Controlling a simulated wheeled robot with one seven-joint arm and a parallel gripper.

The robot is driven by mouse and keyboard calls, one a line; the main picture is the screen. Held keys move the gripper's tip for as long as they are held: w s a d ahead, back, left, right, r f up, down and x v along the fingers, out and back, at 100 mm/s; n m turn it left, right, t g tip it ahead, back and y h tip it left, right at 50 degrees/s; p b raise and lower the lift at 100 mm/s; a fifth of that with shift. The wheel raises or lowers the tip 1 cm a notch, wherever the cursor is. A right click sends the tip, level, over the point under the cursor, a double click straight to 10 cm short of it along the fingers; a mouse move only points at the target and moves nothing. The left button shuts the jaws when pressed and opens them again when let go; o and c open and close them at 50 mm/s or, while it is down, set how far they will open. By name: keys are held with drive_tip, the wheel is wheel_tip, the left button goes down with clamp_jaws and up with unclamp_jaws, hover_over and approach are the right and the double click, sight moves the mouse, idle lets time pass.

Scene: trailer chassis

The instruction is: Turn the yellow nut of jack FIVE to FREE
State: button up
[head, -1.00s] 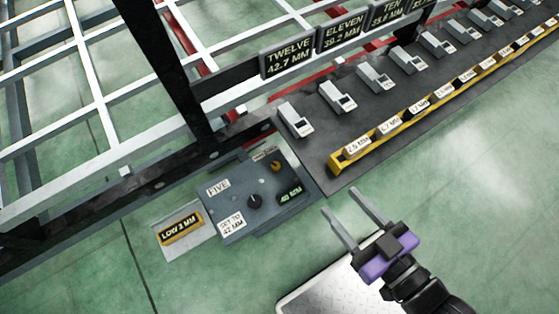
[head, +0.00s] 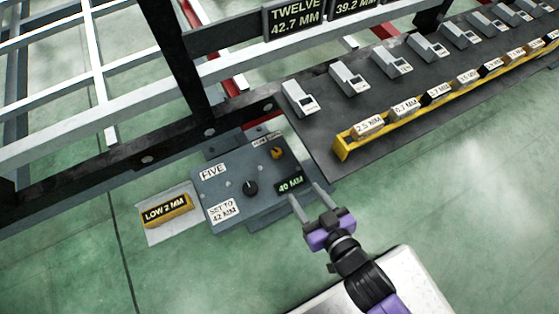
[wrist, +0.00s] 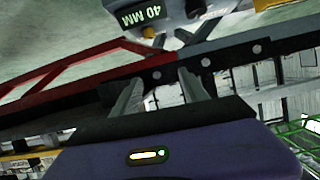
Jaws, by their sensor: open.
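The jack FIVE panel (head: 233,196) is a grey box in the head view with labels "FIVE" and "SET TO 42 MM", and a display (head: 291,183) reading 40 MM. Its yellow nut (head: 277,153) is near the panel's upper right, under a small label too small to read. A black knob (head: 250,188) is mid-panel. My gripper (head: 305,193) is open and empty, with its fingertips near the display's right end, apart from the nut. In the wrist view the display (wrist: 139,15) appears upside down, with a yellow part (wrist: 149,32) beside it, beyond my open fingers (wrist: 158,88).
A yellow block (head: 167,211) marked "LOW 2 MM" sits on a plate left of the panel. A dark bench (head: 320,135) with several grey gauges and a yellow rack (head: 341,149) of labelled blocks lies to the right. A dark frame post (head: 192,75) stands behind. Green floor is clear in front.

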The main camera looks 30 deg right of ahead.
drive_tip(key=h+b, duration=0.1)
drive_tip(key=b, duration=0.4)
approach(277, 152)
drive_tip(key=shift+w+a+f+m, duration=0.1)
drive_tip(key=shift+w+a+m, duration=0.1)
drive_tip(key=shift+m, duration=0.1)
drive_tip(key=b+x, duration=0.2)
drive_tip(key=x, duration=0.6)
drive_tip(key=shift+d, duration=0.15)
clamp_jaws()
